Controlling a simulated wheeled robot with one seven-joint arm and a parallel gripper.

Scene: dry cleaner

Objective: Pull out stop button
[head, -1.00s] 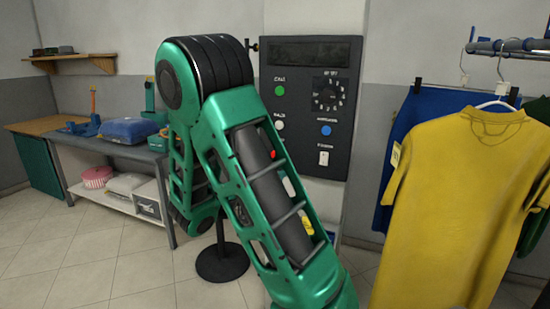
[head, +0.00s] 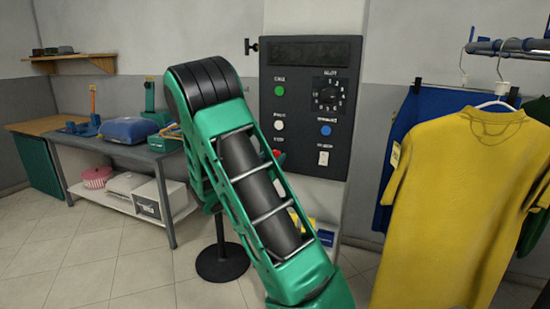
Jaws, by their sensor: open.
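The dark control panel (head: 300,75) hangs on the wall pillar in the middle of the head view. The red stop button (head: 277,153) shows as a small patch low on its left side, right at the edge of my arm, and is partly hidden. I cannot tell from this patch how far it sticks out. My raised green arm covers the panel's lower left edge. My gripper is hidden behind the arm links, so its distance from the button cannot be seen.
The panel also has a green button (head: 279,90), a black dial (head: 327,95), a white button (head: 279,125), a blue button (head: 326,130) and a white switch (head: 323,158). A yellow shirt (head: 460,200) hangs at right. A workbench (head: 150,158) stands at left.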

